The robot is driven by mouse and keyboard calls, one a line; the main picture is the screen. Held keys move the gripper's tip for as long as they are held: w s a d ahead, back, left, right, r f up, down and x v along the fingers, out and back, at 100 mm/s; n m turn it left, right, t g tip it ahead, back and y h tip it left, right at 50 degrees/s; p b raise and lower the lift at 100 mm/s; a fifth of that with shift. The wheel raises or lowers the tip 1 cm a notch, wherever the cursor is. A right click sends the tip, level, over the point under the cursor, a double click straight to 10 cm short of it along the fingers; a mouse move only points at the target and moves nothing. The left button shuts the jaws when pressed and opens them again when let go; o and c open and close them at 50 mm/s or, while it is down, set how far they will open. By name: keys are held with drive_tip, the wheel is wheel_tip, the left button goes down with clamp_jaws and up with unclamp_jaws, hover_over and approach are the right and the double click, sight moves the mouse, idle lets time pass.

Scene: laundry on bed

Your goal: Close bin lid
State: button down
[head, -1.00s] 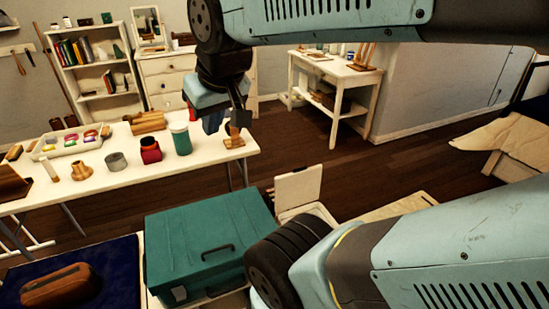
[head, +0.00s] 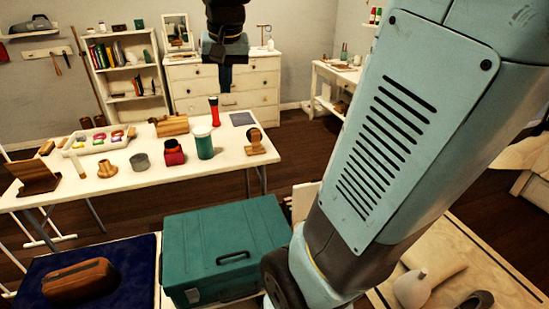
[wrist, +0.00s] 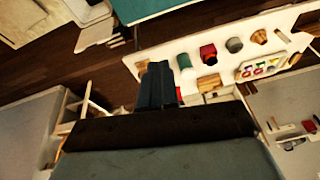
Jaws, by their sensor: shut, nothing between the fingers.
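A cream bin with its lid raised stands right of the teal case. In the head view only a sliver of its upright lid (head: 303,200) shows; my arm hides the rest. In the wrist view a cream box-like shape, likely the bin (wrist: 88,10), shows at the top left, with a flat cream panel below it. My gripper (head: 225,78) is high in the head view, pointing down in front of the dresser, well apart from the bin. The wrist view shows its fingers (wrist: 158,85) together and empty.
The closed teal case (head: 225,240) is at lower middle. A white table (head: 120,185) holds a green-lidded jar (head: 204,145), a red pot (head: 174,152), a wooden stamp (head: 254,143) and several other items. Dark floor (head: 300,150) lies between the furniture.

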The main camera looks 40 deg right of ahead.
drive_tip(key=w+d+f+m+g+h, duration=0.1)
drive_tip(key=w+d+f+m, duration=0.15)
drive_tip(key=w+d, duration=0.5)
drive_tip(key=w+d+f+m+g, duration=0.2)
drive_tip(key=w+d+m, duration=0.1)
drive_tip(key=w+d, duration=0.4)
drive_tip(key=w+d+f+m+g, duration=0.2)
drive_tip(key=w+d+f+m, duration=0.2)
drive_tip(key=w+d+f, duration=0.45)
drive_tip(key=w+d+f+m+g, duration=0.25)
drive_tip(key=w+d+f, duration=0.25)
drive_tip(key=d+f, duration=0.65)
drive_tip(key=d+f+m, duration=0.2)
drive_tip(key=d+f, duration=0.4)
drive_tip(key=f, duration=0.1)
drive_tip(key=m+g+h, duration=0.1)
drive_tip(key=m+g, duration=0.2)
drive_tip(key=m, duration=0.1)
approach(320, 181)
wheel_tip(320, 181, down, 5)
drive_tip(key=d, duration=0.2)
drive_tip(key=shift+s+a+r, duration=0.1)
drive_tip(key=shift+s, duration=0.5)
drive_tip(key=shift+s+a+r, duration=0.1)
drive_tip(key=shift+s+a, duration=0.05)
drive_tip(key=shift+s, duration=0.45)
